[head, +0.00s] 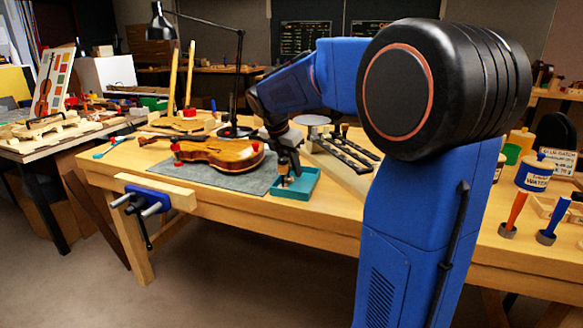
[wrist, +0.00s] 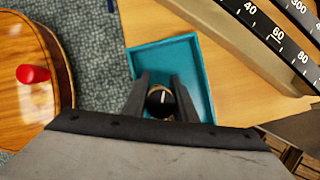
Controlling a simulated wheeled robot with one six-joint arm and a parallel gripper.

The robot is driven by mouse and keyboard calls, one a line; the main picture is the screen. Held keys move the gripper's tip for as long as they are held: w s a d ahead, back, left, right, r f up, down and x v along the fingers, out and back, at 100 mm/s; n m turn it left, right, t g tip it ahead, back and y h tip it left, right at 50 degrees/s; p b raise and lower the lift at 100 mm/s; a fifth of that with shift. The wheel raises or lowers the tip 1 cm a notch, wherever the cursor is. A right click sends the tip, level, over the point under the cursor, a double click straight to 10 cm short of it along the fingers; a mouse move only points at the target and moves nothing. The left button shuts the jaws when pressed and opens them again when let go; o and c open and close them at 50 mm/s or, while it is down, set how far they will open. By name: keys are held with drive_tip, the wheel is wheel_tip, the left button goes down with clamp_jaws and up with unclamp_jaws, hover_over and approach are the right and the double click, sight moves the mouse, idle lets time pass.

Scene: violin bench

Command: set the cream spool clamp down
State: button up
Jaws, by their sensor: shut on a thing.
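My gripper (wrist: 163,90) points down over the teal tray (wrist: 200,68) and is shut on the spool clamp (wrist: 159,101). From above, the clamp shows a black round top with a white mark and a little tan beneath it; its cream colour is hard to make out. In the head view my gripper (head: 285,170) is at the teal tray (head: 305,187), which lies at the bench's front edge beside the grey mat. I cannot tell whether the clamp's lower end touches the tray floor.
The violin body (head: 222,153) with red clamps lies on the grey mat (head: 213,178), left of the tray. A beam with black numbered strips (wrist: 262,40) lies close on the tray's right. A blue vise (head: 150,196) is on the bench front.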

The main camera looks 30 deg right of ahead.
drive_tip(key=shift+f, duration=0.1)
drive_tip(key=o, duration=0.8)
drive_tip(key=v, duration=1.2)
